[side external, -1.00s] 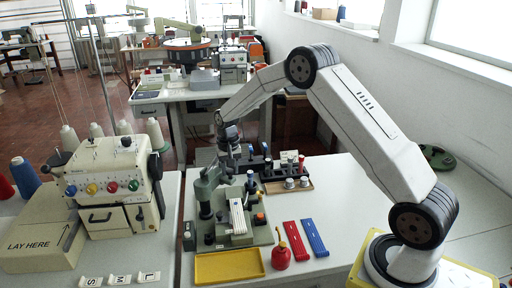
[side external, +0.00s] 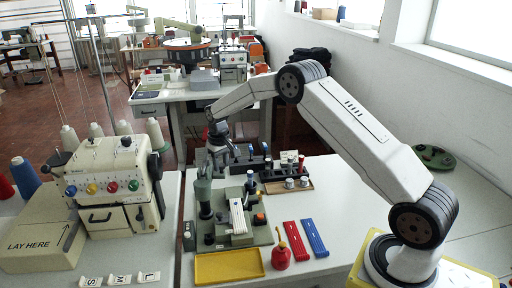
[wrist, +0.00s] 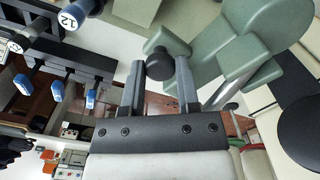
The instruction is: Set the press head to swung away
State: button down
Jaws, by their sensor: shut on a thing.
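The press head (wrist: 245,45) is a pale green block in the wrist view, with a black ball knob (wrist: 160,66) on its near end. My gripper (wrist: 160,80) is shut on this knob, one finger on each side. In the side external view my gripper (side external: 217,146) is at the back left of the green press station (side external: 262,236), above the press post (side external: 204,190). The head is partly hidden there by my gripper and is hard to make out. It seems turned toward the back, off the middle of the base.
A cream machine (side external: 112,185) stands at left.

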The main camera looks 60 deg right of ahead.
jog(key=shift+w+r, duration=0.1)
jog(key=c, duration=0.6)
grip_release()
jog(key=shift+r, duration=3.9)
